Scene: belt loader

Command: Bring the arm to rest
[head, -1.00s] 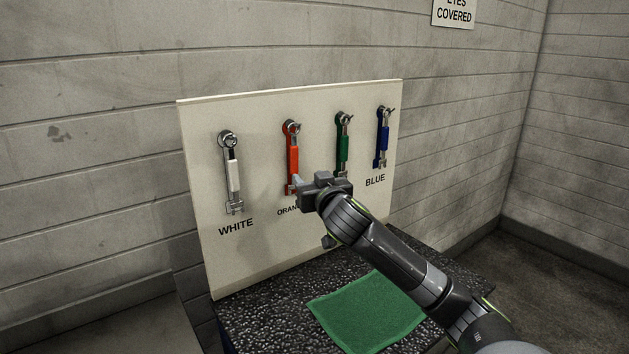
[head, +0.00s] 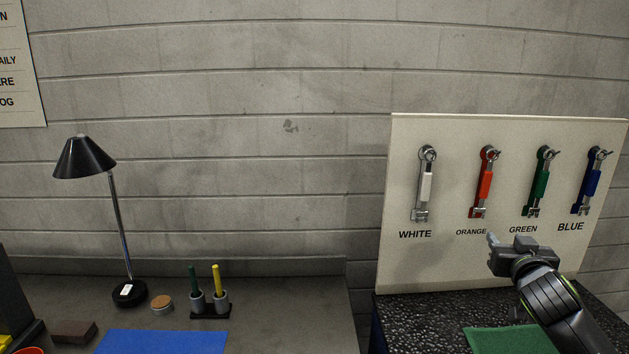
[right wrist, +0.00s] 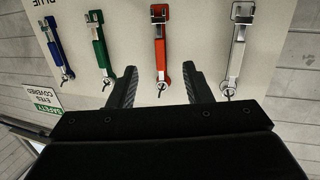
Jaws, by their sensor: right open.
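My right gripper (head: 497,247) is in front of the lower part of the tool board, below the ORANGE and GREEN labels. In the right wrist view its two fingers (right wrist: 158,88) stand apart with nothing between them. The board (head: 450,130) holds a white wrench (head: 425,185), an orange wrench (head: 485,182), a green wrench (head: 539,180) and a blue wrench (head: 592,180), each hanging on its own peg above its label. The gripper looks apart from all of them. My left gripper is not in view.
A green mat (head: 510,341) lies on the dark speckled top (head: 440,318) below the board.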

